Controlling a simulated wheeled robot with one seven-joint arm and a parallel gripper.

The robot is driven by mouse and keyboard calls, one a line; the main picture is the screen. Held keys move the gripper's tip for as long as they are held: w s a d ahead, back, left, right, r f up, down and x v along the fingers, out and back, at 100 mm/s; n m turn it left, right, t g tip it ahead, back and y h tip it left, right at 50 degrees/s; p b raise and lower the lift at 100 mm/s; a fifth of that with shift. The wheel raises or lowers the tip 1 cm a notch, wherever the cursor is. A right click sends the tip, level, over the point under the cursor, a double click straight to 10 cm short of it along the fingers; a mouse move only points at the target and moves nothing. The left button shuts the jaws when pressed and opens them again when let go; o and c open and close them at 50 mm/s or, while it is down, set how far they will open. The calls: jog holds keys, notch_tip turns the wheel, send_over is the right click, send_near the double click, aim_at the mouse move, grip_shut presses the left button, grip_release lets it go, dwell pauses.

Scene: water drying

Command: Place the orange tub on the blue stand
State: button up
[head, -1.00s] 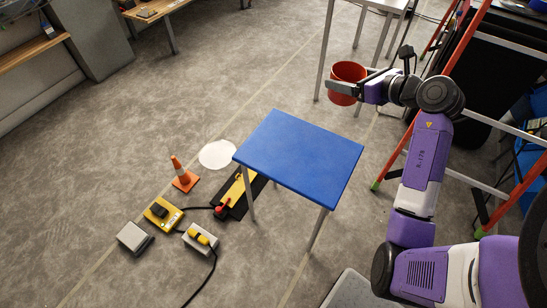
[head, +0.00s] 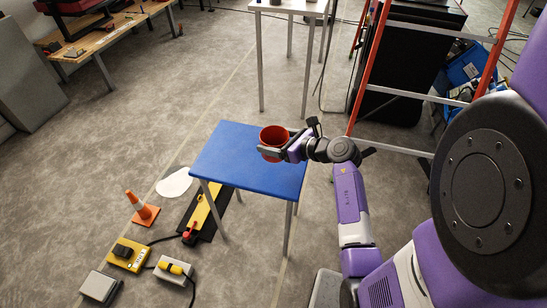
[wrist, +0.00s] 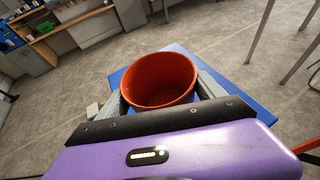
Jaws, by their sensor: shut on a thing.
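The orange tub (head: 272,137) is a red-orange open round container, upright and looking empty. My gripper (head: 270,150) is shut on it, with a finger on each side of the tub. The wrist view shows the tub (wrist: 160,82) between the two fingers (wrist: 165,95). The blue stand (head: 230,165) is a small table with a flat blue top and grey legs. In the head view the tub is over the right part of the top; I cannot tell whether it touches. The wrist view shows the blue top (wrist: 250,95) behind and below the tub.
An orange cone (head: 142,208), a yellow pedal box (head: 128,254) and grey boxes (head: 100,287) lie on the floor left of the stand. A red ladder (head: 430,90) and a white table (head: 290,6) stand behind. The rest of the blue top is bare.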

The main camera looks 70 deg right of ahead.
jog(key=shift+f+b, duration=0.65)
jog(key=shift+f, duration=2.85)
jog(key=shift+f, duration=0.15)
jog(key=o, duration=1.4)
